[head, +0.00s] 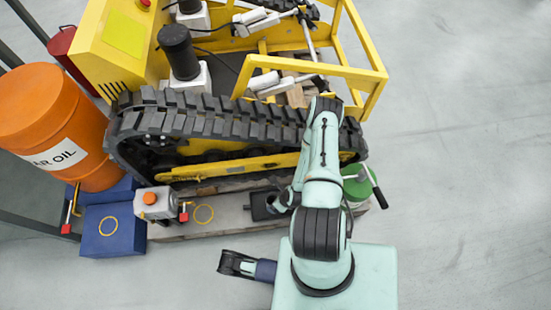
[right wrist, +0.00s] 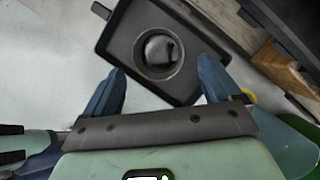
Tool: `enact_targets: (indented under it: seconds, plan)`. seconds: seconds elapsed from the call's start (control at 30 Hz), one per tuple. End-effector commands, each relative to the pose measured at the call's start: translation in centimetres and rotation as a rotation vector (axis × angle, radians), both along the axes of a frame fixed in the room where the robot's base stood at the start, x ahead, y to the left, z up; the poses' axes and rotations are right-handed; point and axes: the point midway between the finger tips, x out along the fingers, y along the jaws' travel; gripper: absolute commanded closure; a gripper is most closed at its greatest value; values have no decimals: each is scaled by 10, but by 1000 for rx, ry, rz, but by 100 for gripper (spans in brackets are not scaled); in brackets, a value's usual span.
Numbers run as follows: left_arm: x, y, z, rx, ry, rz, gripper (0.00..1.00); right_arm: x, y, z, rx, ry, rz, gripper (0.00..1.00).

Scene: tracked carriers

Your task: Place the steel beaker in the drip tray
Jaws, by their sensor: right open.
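The drip tray (right wrist: 122,40) is a dark, shallow rectangular pan with a small tab at one corner. The tray (head: 259,207) also shows in the head view, beside the tracked carrier. A round, dark grey steel beaker (right wrist: 158,50) stands upright inside it, seen from above. My right gripper (right wrist: 160,67) is open, its blue fingers apart on either side of the beaker's near edge, with no visible grip. In the head view my right arm hides the beaker. My left gripper (head: 238,265) appears low and left of my base; its jaws are unclear.
The tracked carrier (head: 230,130) fills the space behind the tray. A grey pump with an orange cap (head: 152,203), a blue box (head: 112,232) and an orange oil drum (head: 60,125) stand left. A green can (head: 357,186) stands right. Floor at right is clear.

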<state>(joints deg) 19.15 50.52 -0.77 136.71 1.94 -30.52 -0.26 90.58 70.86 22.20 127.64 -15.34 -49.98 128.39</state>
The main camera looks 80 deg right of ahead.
Motion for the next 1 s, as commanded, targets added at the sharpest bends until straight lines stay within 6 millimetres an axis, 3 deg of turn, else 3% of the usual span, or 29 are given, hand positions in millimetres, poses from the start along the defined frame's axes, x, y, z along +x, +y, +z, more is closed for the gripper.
enact_targets:
  seconds: [0.1,0.3,0.73,0.87,1.0]
  plan:
    - [19,-3,20,3,-65,-4,57,-8,4,25,-1,-1,-1,9]
    - [38,-6,37,7,-131,-5,57,-16,9,46,-1,-2,0,9]
    - [43,-6,40,8,-146,-7,57,-13,14,50,-7,7,58,9]
    - [43,-6,40,8,-146,-7,57,10,31,50,-50,49,360,9]
    - [43,-6,40,8,-146,-7,57,49,64,54,-158,104,938,9]
